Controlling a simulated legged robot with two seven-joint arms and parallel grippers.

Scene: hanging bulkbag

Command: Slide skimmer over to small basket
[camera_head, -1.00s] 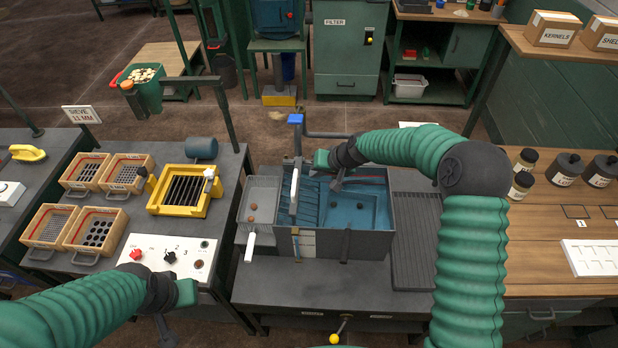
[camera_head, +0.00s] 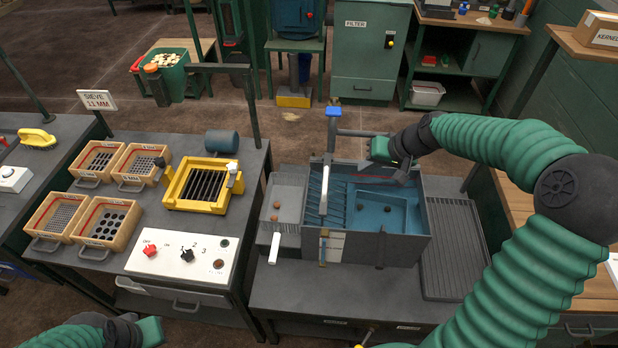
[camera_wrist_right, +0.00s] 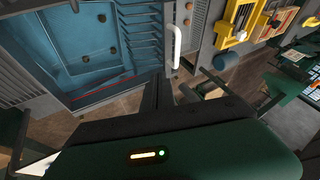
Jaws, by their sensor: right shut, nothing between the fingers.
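The blue water tank (camera_head: 408,250) stands on the middle bench with a few brown nuts inside. A white-handled bar (camera_head: 324,190), probably the skimmer, crosses its left part; its white handle shows in the right wrist view (camera_wrist_right: 175,45). The small grey basket (camera_head: 291,183) adjoins the tank's left side and holds a couple of brown nuts. My right gripper (camera_head: 403,175) is shut and empty over the tank's far right side, apart from the white handle. My left gripper (camera_head: 150,331) is at the bottom left, away from the tank; its fingers are cut off.
A ridged dark tray (camera_head: 452,245) lies right of the tank. A grey pipe with a blue top (camera_head: 333,111) rises behind it. A white control box (camera_head: 182,262), yellow grate (camera_head: 203,185) and wooden sieves stand on the left bench. The bench front is clear.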

